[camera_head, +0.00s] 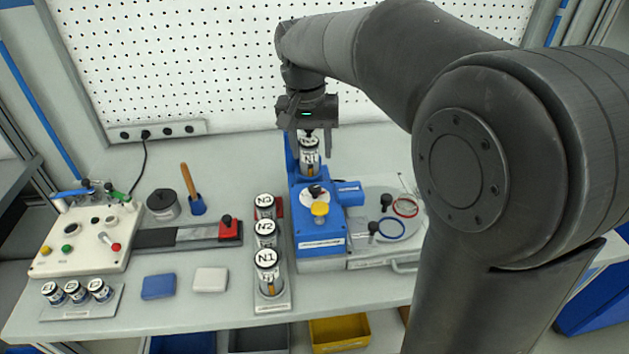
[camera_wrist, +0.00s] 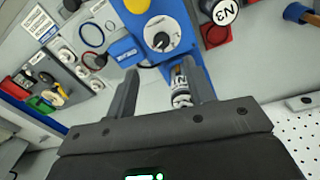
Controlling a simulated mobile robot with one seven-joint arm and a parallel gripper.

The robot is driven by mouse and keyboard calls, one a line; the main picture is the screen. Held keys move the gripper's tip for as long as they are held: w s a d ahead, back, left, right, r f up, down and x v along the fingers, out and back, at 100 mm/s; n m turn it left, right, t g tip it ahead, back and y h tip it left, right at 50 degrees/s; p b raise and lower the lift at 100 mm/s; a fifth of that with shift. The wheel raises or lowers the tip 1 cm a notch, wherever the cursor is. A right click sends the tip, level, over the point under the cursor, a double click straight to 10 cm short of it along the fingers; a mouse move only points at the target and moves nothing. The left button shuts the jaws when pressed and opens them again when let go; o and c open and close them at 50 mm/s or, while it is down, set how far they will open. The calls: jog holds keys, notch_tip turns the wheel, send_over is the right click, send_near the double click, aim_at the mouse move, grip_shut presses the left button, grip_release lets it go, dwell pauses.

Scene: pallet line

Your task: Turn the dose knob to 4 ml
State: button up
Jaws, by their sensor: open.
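The blue dosing station (camera_head: 320,228) stands on the bench near the middle. On its top is a white dial with a black dose knob (camera_head: 315,190); both also show in the wrist view (camera_wrist: 160,41). The scale marks are too small to read. A yellow cap (camera_head: 320,209) sits in front of the dial. A jar with a white lid (camera_head: 309,157) stands at the back of the station. My gripper (camera_head: 310,150) is open, above and behind the knob, pointing down. In the wrist view its fingers (camera_wrist: 161,70) are apart, with the jar showing between them and the knob beyond the tips.
A control box (camera_head: 85,240) and a slide with a red block (camera_head: 230,229) are further left. The pegboard (camera_head: 200,60) is behind.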

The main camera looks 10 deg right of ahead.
aim_at(315, 187)
jog(key=f, duration=0.3)
jog(key=f+n, duration=0.1)
jog(key=f, duration=0.3)
jog(key=f+n, duration=0.1)
jog(key=f, duration=0.2)
jog(key=shift+w+d+f+y, duration=0.2)
jog(key=shift+w+d+y, duration=0.1)
jog(key=shift+d+y, duration=0.1)
jog(key=shift+c, duration=0.3)
